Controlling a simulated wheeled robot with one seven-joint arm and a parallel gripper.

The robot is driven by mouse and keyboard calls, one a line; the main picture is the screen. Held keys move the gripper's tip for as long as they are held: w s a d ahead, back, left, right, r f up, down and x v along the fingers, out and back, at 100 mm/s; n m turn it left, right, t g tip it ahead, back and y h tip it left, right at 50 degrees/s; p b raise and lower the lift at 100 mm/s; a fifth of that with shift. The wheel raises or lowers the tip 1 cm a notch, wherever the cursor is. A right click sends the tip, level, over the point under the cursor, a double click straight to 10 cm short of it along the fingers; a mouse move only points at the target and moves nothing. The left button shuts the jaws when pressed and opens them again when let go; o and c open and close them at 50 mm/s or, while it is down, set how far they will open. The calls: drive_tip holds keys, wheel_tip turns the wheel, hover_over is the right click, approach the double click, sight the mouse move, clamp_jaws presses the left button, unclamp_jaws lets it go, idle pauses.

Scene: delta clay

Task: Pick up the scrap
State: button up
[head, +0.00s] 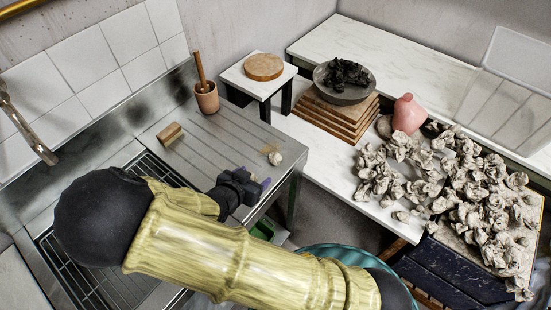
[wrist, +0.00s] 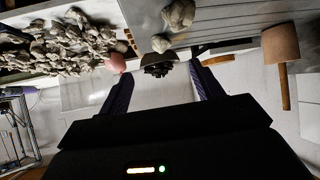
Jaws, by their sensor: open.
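A small pale clay scrap (head: 275,158) lies on the grooved metal drainboard (head: 225,140), near its right edge, with a tan bit touching or close beside it. My gripper (head: 254,178) is open and empty, just in front of the scrap and apart from it. In the wrist view my two fingers (wrist: 160,88) are spread with nothing between them. Two pale lumps show beyond the fingers there, a larger one (wrist: 178,14) at the top edge and a smaller one (wrist: 160,44) below it. I cannot tell whether both are one scrap's parts.
At right, many clay pieces (head: 470,190) heap beside a pink vase (head: 409,114). A dark bowl (head: 344,82) sits on stacked boards. The drainboard's middle is clear.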

approach(273, 160)
drive_tip(key=x, duration=0.4)
drive_tip(key=shift+f+b, duration=0.3)
drive_tip(key=shift+f, duration=0.2)
drive_tip(key=shift+s, duration=0.1)
drive_tip(key=x, duration=0.2)
drive_tip(key=p+x, duration=0.1)
drive_tip(key=x, duration=0.1)
drive_tip(key=shift+w+d+r, duration=0.15)
drive_tip(key=shift+w+r, duration=0.2)
drive_tip(key=shift+w+d+f, duration=0.15)
drive_tip(key=shift+w+f, duration=0.15)
drive_tip(key=shift+w, duration=0.05)
drive_tip(key=shift+c, duration=0.3)
drive_tip(key=c, duration=1)
